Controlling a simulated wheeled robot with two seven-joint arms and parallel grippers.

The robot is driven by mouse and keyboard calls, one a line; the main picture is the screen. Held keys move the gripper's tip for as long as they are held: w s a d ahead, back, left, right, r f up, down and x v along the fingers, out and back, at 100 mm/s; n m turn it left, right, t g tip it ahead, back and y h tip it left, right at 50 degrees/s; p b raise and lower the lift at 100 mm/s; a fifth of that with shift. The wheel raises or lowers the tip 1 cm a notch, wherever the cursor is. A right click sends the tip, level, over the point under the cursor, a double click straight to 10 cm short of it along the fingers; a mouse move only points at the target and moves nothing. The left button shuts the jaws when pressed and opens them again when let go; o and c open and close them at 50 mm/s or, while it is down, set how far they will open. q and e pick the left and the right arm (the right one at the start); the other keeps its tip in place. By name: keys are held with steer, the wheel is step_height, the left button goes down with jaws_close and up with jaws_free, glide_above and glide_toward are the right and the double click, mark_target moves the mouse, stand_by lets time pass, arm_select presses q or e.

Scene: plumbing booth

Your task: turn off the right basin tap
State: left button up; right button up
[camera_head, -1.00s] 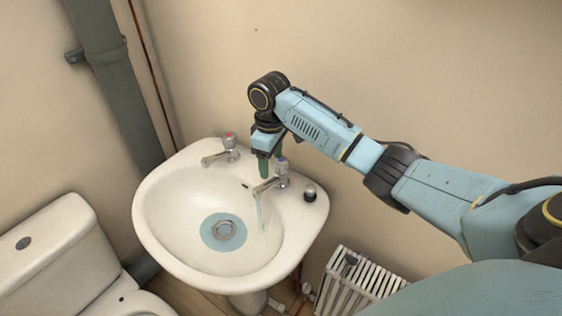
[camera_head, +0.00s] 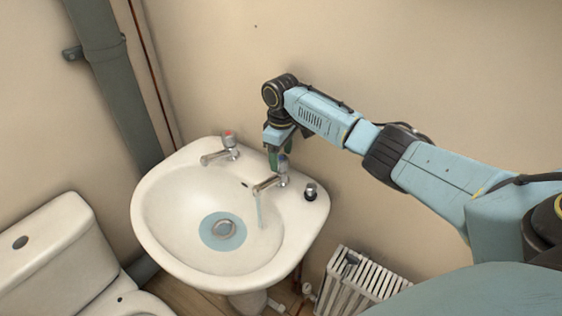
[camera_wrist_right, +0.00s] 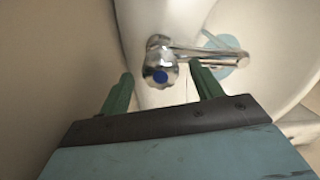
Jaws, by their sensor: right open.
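The right basin tap (camera_head: 270,184) is chrome with a blue-marked handle (camera_head: 283,162) and stands on the back right of the white basin (camera_head: 160,253). A thin stream of water (camera_head: 260,212) falls from its spout into the bowl. My right gripper (camera_head: 279,157) is right at the tap handle, partly hiding it. In the right wrist view, its two green fingers (camera_wrist_right: 161,70) are apart, with the blue-marked handle (camera_wrist_right: 160,74) between them and a gap on both sides. My left gripper is not in view.
The left tap (camera_head: 221,150), marked red, stands at the basin's back left. A small dark-and-chrome piece (camera_head: 310,192) sits on the right rim. A toilet (camera_head: 55,250) is left, a radiator (camera_head: 355,285) below right. The wall is close behind the basin.

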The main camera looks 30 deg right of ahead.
steer(key=shift+f, duration=1.25)
